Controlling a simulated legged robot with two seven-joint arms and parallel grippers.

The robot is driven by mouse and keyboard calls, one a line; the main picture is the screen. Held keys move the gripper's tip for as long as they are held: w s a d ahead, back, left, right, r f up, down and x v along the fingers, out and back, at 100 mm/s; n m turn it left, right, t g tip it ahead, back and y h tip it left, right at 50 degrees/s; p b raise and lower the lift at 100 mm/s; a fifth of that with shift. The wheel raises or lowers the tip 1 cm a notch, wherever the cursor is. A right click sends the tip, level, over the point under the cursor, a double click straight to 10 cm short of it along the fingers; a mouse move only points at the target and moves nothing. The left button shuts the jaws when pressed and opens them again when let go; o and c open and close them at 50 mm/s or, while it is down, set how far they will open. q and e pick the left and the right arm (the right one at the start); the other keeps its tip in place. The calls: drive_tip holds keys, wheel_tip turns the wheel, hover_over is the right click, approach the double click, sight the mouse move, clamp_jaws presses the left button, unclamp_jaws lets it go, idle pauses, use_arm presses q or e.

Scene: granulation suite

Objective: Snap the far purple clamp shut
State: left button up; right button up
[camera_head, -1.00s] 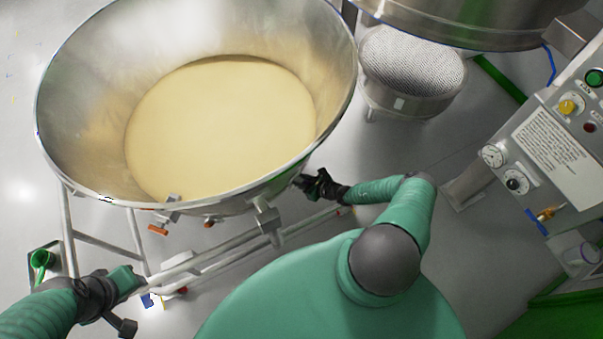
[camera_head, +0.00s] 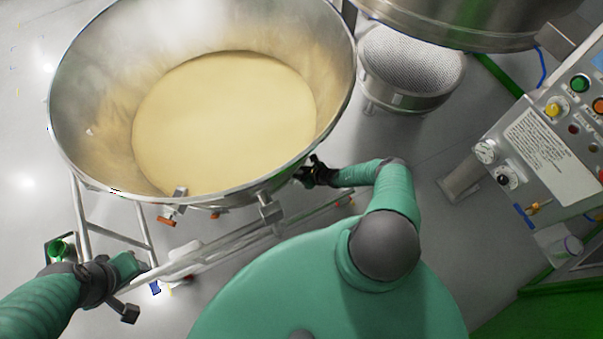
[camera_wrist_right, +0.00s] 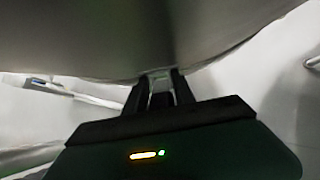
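No purple clamp can be made out in either view. My right gripper (camera_head: 308,171) is at the right side of the large steel bowl (camera_head: 88,150), just under its rim and close to its outer wall. In the right wrist view its two dark fingers (camera_wrist_right: 159,88) stand apart below the bowl wall (camera_wrist_right: 150,35). A small grey part shows between them; I cannot tell whether they touch it. My left gripper (camera_head: 132,264) is at the lower left beside the bowl's frame; its fingers are too unclear to read.
The bowl holds pale yellow material (camera_head: 225,120) and stands on a tubular frame (camera_head: 235,238). Orange-handled fittings (camera_head: 167,221) sit under its rim. A round perforated steel vessel (camera_head: 410,65) stands behind right. A control panel (camera_head: 545,150) is at the right. Grey floor lies between.

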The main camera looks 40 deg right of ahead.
use_arm(q)
drive_tip(key=shift+w+d+f, duration=0.1)
drive_tip(key=shift+w, duration=0.2)
use_arm(e)
drive_tip(key=o, duration=0.3)
drive_tip(key=shift+w+f, duration=0.1)
drive_tip(key=shift+f, duration=0.1)
drive_tip(key=p+v, duration=0.3)
drive_tip(key=v, duration=0.1)
drive_tip(key=p+v, duration=0.3)
drive_tip(key=v, duration=0.1)
drive_tip(key=shift+w+d+r, duration=0.1)
drive_tip(key=shift+w+r, duration=0.1)
drive_tip(key=shift+r, duration=0.05)
use_arm(q)
drive_tip(key=w+p+v, duration=0.2)
drive_tip(key=p+v, duration=0.1)
drive_tip(key=v, duration=0.6)
drive_tip(key=shift+r+p, duration=0.3)
drive_tip(key=shift+r, duration=0.15)
use_arm(e)
drive_tip(key=v, duration=0.8)
drive_tip(key=shift+s, duration=0.5)
use_arm(q)
drive_tip(key=shift+s, duration=0.1)
drive_tip(key=shift+s, duration=0.1)
use_arm(e)
drive_tip(key=shift+s, duration=0.1)
